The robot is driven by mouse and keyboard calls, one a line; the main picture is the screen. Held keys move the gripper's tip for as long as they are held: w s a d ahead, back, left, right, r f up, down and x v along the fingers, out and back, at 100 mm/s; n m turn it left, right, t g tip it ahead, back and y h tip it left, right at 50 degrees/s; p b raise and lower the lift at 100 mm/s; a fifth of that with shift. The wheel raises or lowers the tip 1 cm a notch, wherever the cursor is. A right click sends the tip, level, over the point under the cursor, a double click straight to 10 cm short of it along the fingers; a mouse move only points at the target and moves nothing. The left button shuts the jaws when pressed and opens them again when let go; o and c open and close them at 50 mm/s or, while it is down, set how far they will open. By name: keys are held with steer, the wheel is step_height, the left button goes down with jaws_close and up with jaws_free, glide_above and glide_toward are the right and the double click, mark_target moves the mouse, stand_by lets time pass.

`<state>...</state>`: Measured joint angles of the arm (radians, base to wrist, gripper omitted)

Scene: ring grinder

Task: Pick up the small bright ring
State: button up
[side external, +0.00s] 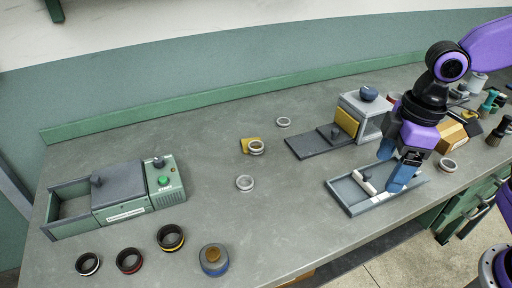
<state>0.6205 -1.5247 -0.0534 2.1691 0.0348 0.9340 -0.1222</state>
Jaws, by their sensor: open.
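Several bright metal rings lie on the grey bench. The smallest-looking bright ring (283,126) lies alone near the back. A larger pale ring (245,189) lies nearer the front, another ring (256,152) is beside a yellow piece (246,145), and one more ring (447,169) is at the right. I cannot tell for sure which one the task means. My gripper (391,172) has blue fingers, spread apart and pointing down above the right part of a shallow tray (343,200). It is well to the right of the smallest ring, and no ring shows between the fingers.
A green machine with a drawer (165,181) stands at the left. A grey box (371,125) with a dark plate (308,147) stands behind the tray. The bench middle is mostly clear.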

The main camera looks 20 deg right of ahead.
steer(key=w+a+r+m, duration=0.1)
steer(key=w+a, duration=0.3)
steer(key=w, duration=0.4)
steer(key=w+a, duration=0.3)
steer(key=w, duration=0.4)
steer(key=m+t+y, duration=0.1)
steer(key=m+t, duration=0.1)
glide_toward(257, 141)
steer(key=shift+s+a+x, duration=0.2)
steer(key=shift+s+x, duration=0.05)
steer(key=shift+x, duration=1.1)
steer(key=shift+s+a+x, duration=0.2)
steer(key=shift+s+x, duration=0.05)
steer(key=shift+x, duration=1.15)
steer(key=shift+s+a+x, duration=0.15)
steer(key=shift+s+x, duration=0.1)
steer(key=shift+x, duration=1.1)
steer(key=c, duration=1.3)
steer(key=shift+r, duration=0.15)
